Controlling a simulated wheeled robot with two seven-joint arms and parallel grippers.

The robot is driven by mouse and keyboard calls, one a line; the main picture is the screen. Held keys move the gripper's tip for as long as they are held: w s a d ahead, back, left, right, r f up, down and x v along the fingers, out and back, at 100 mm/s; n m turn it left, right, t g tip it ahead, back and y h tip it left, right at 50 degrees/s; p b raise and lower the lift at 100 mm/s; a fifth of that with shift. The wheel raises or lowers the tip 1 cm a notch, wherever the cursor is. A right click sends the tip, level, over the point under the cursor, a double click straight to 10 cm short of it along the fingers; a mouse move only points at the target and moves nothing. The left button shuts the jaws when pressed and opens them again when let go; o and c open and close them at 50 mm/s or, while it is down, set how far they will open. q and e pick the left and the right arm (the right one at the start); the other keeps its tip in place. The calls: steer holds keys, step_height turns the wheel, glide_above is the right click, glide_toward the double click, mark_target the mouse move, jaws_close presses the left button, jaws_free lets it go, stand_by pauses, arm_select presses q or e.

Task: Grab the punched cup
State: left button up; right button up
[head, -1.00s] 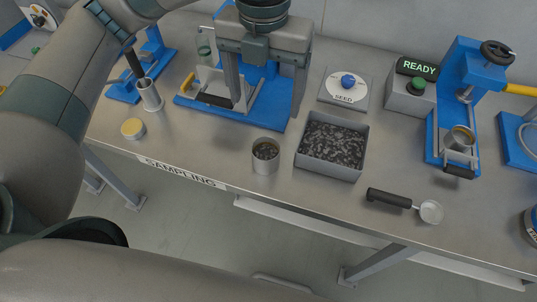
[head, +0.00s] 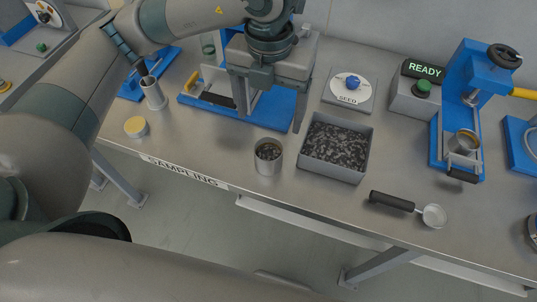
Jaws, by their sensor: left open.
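A metal cup (head: 268,160) with dark seed-like grains in it stands upright near the table's front edge. Another metal cup (head: 463,147) sits in a blue press (head: 458,110) at the right. A narrow metal tube-like cup (head: 154,97) stands at the left with a dark rod leaning at its mouth. I cannot make out holes in any of them. My left gripper (head: 270,122) is open and points down, empty, above and behind the grain-filled cup, apart from it. Its fingers partly hide a blue fixture (head: 220,112). My right gripper is not in view.
A grey bin of dark grains (head: 312,168) stands right of the cup. A black-handled scoop (head: 392,201) lies at the front. The table (head: 215,152) is clear left of the cup.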

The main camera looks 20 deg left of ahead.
arm_select(q)
step_height(320, 180, down, 3)
steer(key=p, duration=0.2)
glide_toward(268, 150)
steer(key=s, duration=0.2)
steer(key=s+d, duration=0.1)
steer(key=shift+d+r, duration=0.1)
steer(key=shift+r, duration=0.15)
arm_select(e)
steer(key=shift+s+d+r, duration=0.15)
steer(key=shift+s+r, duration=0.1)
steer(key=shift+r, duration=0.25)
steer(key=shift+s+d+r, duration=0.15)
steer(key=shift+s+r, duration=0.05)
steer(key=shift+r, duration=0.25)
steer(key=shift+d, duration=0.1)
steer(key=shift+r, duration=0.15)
arm_select(q)
step_height(268, 150, down, 4)
steer(key=shift+s+f+p, duration=0.1)
steer(key=shift+f+p, duration=0.05)
steer(key=shift+p, duration=1.1)
steer(key=shift+f, duration=0.45)
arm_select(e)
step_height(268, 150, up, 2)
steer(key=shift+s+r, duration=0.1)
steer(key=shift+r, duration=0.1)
